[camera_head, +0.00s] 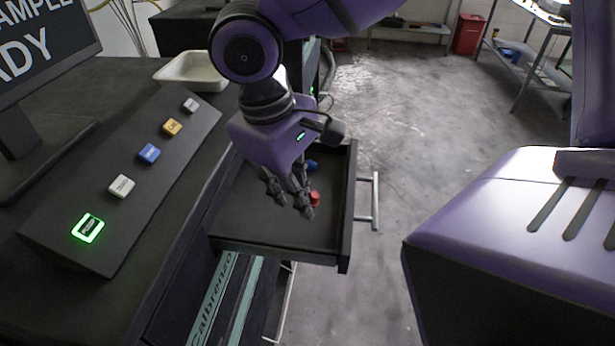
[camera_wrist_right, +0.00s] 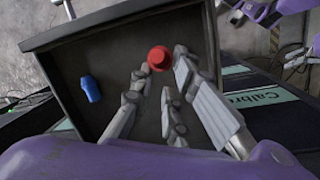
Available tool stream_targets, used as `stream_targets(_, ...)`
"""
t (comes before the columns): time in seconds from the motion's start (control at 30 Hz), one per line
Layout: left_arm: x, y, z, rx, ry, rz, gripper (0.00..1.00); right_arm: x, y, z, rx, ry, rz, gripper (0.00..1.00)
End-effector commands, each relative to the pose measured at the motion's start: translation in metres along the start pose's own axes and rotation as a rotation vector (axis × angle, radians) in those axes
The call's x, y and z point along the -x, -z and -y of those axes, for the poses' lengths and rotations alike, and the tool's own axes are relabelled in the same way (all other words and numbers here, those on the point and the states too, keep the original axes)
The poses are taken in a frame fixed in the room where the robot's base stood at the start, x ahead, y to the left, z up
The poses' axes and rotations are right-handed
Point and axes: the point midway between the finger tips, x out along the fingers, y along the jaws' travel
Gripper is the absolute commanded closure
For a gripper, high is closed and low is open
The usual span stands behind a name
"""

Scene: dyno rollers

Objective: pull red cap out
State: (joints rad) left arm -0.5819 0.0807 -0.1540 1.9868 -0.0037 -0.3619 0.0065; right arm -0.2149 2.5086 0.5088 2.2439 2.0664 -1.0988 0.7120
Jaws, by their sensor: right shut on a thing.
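The red cap (camera_head: 314,198) is small and round and sits inside the open drawer (camera_head: 235,232). It also shows between the fingertips in the right wrist view (camera_wrist_right: 160,58). My right gripper (camera_head: 299,203) reaches down into the drawer from above, and its fingers are shut on the red cap. The grey fingers hide part of the cap in the head view. A blue cap (camera_head: 312,165) lies farther back in the drawer, apart from the fingers; it also shows at the left in the wrist view (camera_wrist_right: 91,89).
A sloped button panel (camera_head: 125,180) stands on the dark bench left of the drawer, with a monitor (camera_head: 40,45) beside it. A pale tray (camera_head: 190,72) sits behind the panel. The drawer's metal handle (camera_head: 375,202) faces right, toward open floor.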

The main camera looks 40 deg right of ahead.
Motion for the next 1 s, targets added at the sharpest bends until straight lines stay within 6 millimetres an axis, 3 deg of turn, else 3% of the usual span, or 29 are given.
stream_targets(0.3, -0.009, -0.012, -0.002, -0.008, -0.003, 0.012, 1.0, -0.01, 0.028, 0.015, 0.001, 0.0, 0.003, 1.0)
stream_targets(0.6, -0.017, -0.019, -0.004, -0.01, -0.007, 0.023, 1.0, -0.026, 0.029, 0.017, 0.0, 0.001, 0.001, 1.0)
stream_targets(0.97, -0.017, -0.019, -0.005, -0.009, -0.008, 0.021, 1.0, -0.026, 0.029, 0.017, 0.0, 0.0, -0.002, 1.0)
stream_targets(1.0, -0.017, -0.019, -0.005, -0.009, -0.007, 0.021, 1.0, -0.026, 0.029, 0.017, 0.0, 0.0, -0.002, 0.81)
